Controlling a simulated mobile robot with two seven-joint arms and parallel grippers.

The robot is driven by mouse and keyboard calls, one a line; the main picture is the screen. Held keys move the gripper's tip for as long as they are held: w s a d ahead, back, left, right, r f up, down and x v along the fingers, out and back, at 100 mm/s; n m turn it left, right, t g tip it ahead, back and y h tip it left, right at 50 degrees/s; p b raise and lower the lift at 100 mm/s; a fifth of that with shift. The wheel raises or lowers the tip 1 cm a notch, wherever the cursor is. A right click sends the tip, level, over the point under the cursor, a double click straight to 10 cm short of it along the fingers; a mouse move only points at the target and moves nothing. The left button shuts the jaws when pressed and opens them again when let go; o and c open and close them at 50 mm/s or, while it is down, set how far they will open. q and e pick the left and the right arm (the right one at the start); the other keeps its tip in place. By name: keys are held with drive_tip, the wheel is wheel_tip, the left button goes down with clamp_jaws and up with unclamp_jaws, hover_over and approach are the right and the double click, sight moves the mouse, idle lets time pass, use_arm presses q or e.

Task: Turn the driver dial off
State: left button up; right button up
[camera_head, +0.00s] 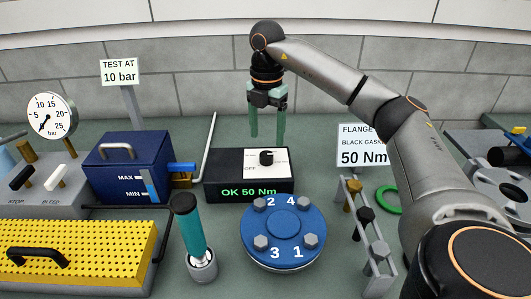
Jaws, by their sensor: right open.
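The driver dial is a round black knob (266,158) on a white plate (248,167) on top of a black box (225,190). The plate has the word OFF printed at its lower left. The box front shows "OK 50 Nm" in green. My right gripper (267,138) hangs pointing down, with its two green fingers apart, one on each side above the knob. Whether the fingertips touch the plate cannot be told. The gripper looks empty. My left gripper is not in view.
A blue flange (283,227) with several numbered bolts stands in front of the box. A teal-handled driver (190,225) stands in a holder to its left. A bolt rack (370,235) and a "50 Nm" sign (363,147) are at right. A blue tank (127,165) stands left.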

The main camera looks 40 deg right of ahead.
sight(266, 154)
wheel_tip(266, 154, down, 6)
drive_tip(key=shift+r, duration=0.1)
drive_tip(key=shift+c, duration=0.2)
clamp_jaws()
idle(0.6)
